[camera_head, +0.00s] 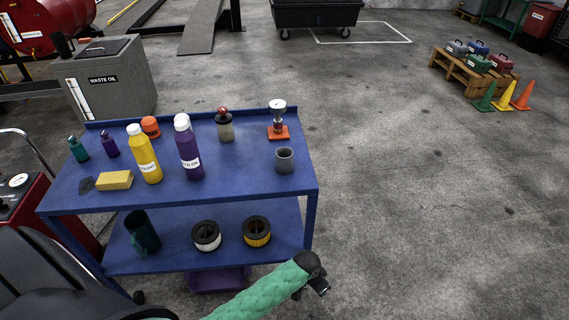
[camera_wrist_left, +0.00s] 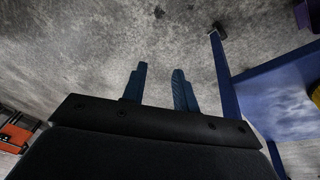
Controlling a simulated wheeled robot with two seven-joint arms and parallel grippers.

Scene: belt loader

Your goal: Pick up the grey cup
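The grey cup (camera_head: 284,160) stands upright on the top of the blue cart (camera_head: 235,185), near its right front corner. My left gripper (camera_head: 319,284), on the green-sleeved arm, is beyond the cart's right front corner, below and to the right of the cup and well apart from it. The left wrist view shows its two dark blue fingers (camera_wrist_left: 158,88) spread apart with only bare floor between them. The cup does not show clearly in that view. My right gripper is in neither view.
An orange-based gauge (camera_head: 278,130) stands just behind the cup. An oil can (camera_head: 225,126), a purple bottle (camera_head: 188,150) and a yellow bottle (camera_head: 145,156) stand further left. Two filters (camera_head: 257,232) are on the lower shelf. Floor right of the cart is clear.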

